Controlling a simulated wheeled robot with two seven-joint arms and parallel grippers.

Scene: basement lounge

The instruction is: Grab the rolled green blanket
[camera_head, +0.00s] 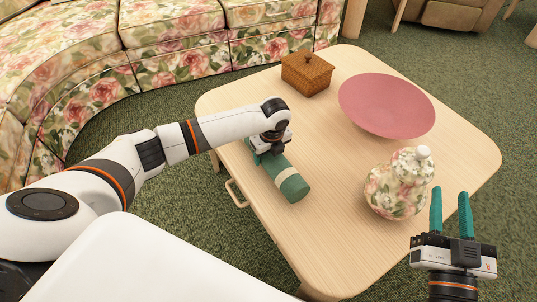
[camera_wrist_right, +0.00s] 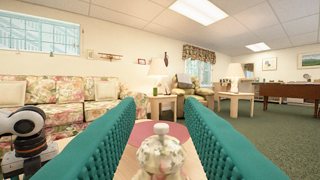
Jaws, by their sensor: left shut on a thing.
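The rolled green blanket (camera_head: 291,185) lies on the light wooden table (camera_head: 330,235) near its left edge, with a pale band around it. My left gripper (camera_head: 265,153) is at the far end of the roll and shut on it. The wrist hides part of that end, and the fingers are mostly hidden. My right gripper (camera_head: 451,213) is open and empty at the table's right front, with its teal fingers apart. The fingers also show wide apart in the right wrist view (camera_wrist_right: 160,140).
A wooden box with a knob (camera_head: 306,74), a pink bowl (camera_head: 387,106) and a floral lidded jar (camera_head: 399,185) stand on the table. The jar is close to my right gripper. A floral sofa (camera_head: 178,55) is behind. The table's middle is clear.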

